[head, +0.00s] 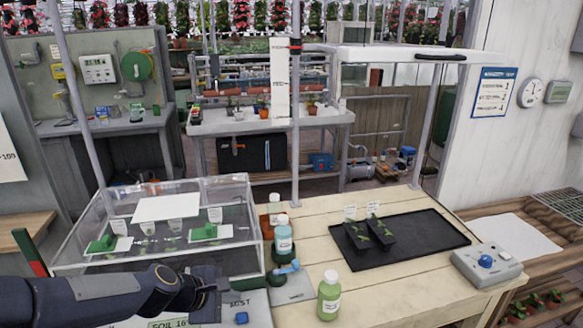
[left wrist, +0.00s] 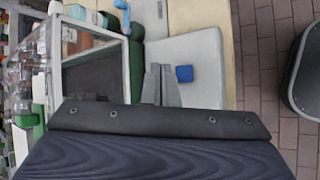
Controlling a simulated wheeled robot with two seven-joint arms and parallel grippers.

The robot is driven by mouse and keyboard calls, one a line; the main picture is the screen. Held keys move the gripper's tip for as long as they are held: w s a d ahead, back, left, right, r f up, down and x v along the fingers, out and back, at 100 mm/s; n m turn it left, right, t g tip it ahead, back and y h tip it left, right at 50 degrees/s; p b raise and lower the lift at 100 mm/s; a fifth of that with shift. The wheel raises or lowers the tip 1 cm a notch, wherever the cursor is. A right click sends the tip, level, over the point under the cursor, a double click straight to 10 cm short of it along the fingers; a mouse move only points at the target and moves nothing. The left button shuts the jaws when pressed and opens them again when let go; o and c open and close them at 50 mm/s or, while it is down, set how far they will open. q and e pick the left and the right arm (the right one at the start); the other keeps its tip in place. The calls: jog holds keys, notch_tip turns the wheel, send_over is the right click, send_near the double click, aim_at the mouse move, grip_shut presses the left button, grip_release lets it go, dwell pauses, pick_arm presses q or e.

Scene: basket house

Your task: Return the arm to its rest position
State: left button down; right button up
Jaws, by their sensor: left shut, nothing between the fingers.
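My left arm comes in from the lower left in the head view. Its gripper (head: 208,284) is in front of the clear propagation box (head: 160,262), above a light grey panel with a blue button (head: 241,318). In the left wrist view the gripper's fingers (left wrist: 160,84) are together with nothing between them. The blue button (left wrist: 184,74) shows just beside the fingertips there. I cannot tell whether the fingers touch the panel. My right gripper is not in view.
Bottles, one with a blue label (head: 283,243), stand beside the box. A green bottle (head: 329,296) stands at the table's front. A black tray (head: 430,248) holds small dark pots. A grey control box (head: 486,265) is at the right. Bare wood (head: 385,300) lies in front of the tray.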

pick_arm(q)
jog(key=s+a+r+m+y, duration=0.1)
jog(key=s+a+r+m, duration=0.1)
jog(key=s+m, duration=0.6)
jog(key=s+a+r+m+g, duration=0.1)
jog(key=s+m, duration=0.6)
jog(key=s, duration=1)
notch_tip(320, 180, up, 2)
jog(key=shift+s+a+r+m+y, duration=0.15)
jog(key=shift+a+r+m+y, duration=0.2)
jog(key=shift+a, duration=0.5)
jog(key=shift+f, duration=0.1)
